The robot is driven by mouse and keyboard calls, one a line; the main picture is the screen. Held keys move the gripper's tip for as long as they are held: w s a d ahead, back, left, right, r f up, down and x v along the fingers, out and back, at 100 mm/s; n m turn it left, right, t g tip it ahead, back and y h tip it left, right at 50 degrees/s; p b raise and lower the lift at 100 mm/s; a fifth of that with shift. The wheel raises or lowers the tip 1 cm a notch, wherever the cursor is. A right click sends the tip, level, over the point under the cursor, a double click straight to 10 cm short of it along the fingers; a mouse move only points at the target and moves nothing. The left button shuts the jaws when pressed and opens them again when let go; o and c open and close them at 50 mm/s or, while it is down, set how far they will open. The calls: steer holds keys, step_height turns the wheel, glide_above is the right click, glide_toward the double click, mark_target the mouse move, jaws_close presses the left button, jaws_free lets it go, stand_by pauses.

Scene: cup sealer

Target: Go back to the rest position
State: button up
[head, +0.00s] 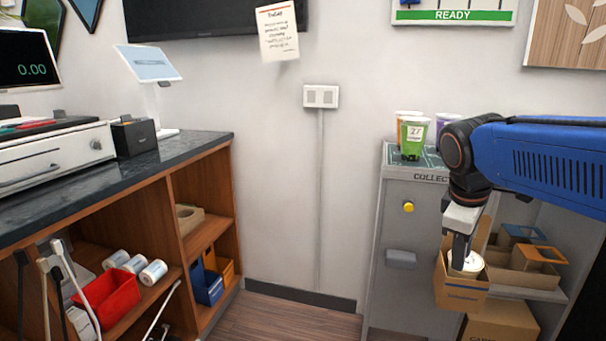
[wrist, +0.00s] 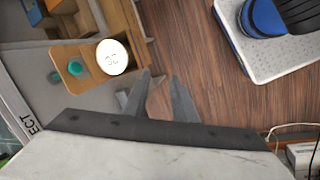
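My gripper (head: 459,252) points down on the right of the head view, in front of the collect stand. In the wrist view its two fingers (wrist: 160,80) are apart, with only floor visible between them. A white-lidded cup (head: 466,264) sits in a cardboard carrier (head: 461,297), and my fingers overlap it in the head view. In the wrist view the white lid (wrist: 112,57) is left of the fingers and apart from them. The carrier there (wrist: 72,68) also shows teal round spots.
The grey collect stand (head: 421,220) bears a green cup (head: 413,137), an orange one and a purple one. More cardboard carriers (head: 525,262) lie on a shelf behind. A dark-topped counter (head: 110,175) stands at left. Bare floor (head: 280,318) lies between.

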steer(key=s+a+f+m+t+y, duration=0.2)
steer(key=s+a+f+m, duration=0.2)
steer(key=s+f+m, duration=0.5)
steer(key=s+f, duration=0.2)
steer(key=s, duration=0.3)
steer(key=shift+f+t+y, duration=0.3)
steer(key=shift+f, duration=0.05)
stand_by(1.3)
